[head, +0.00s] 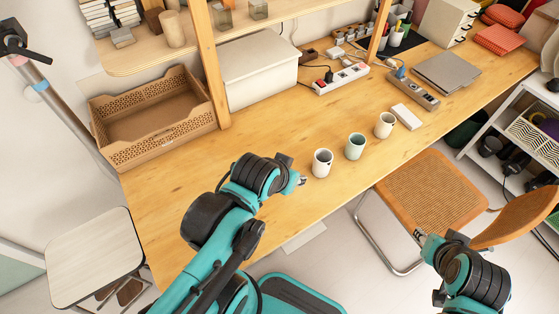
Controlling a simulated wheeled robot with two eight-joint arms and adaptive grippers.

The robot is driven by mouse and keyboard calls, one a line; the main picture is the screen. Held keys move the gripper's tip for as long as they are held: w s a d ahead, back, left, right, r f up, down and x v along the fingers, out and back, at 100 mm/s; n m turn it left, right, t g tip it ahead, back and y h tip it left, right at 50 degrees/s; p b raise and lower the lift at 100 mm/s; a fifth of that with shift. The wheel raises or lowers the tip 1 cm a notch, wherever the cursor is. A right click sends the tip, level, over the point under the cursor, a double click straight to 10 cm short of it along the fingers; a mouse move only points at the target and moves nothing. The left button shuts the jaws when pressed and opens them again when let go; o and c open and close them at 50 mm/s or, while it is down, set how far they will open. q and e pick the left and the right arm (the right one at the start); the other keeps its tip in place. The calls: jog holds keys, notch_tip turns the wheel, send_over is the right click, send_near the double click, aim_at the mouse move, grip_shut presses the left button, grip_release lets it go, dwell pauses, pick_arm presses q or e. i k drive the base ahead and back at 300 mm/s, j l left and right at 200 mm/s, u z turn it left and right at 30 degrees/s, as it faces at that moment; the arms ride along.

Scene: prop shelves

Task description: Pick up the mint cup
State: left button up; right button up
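Three cups stand upright in a slanting row near the front edge of the wooden desk (185,205). The middle one is the mint cup (354,148), pale green. A white cup (321,165) stands to its left and a cream cup (384,127) to its right. My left gripper (301,181) is over the desk, just left of the white cup and apart from the mint cup. Its fingers are small and mostly hidden by the wrist. My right gripper (419,236) is low at the right, off the desk near the chair. Its finger opening is unclear.
A white box (408,116) lies right of the cream cup, with power strips (342,78) behind. A brown perforated crate (150,150) and a shelf post (207,65) stand at the left. A woven chair (425,190) is in front of the desk. The left desk surface is clear.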

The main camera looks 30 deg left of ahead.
aim_at(355, 142)
jog(key=i+l+u, duration=0.15)
jog(key=u, duration=0.2)
jog(key=i+l+u, duration=0.15)
jog(key=u, duration=0.2)
jog(key=i+l+u, duration=0.1)
jog(key=l+u, duration=0.25)
jog(key=i, duration=0.2)
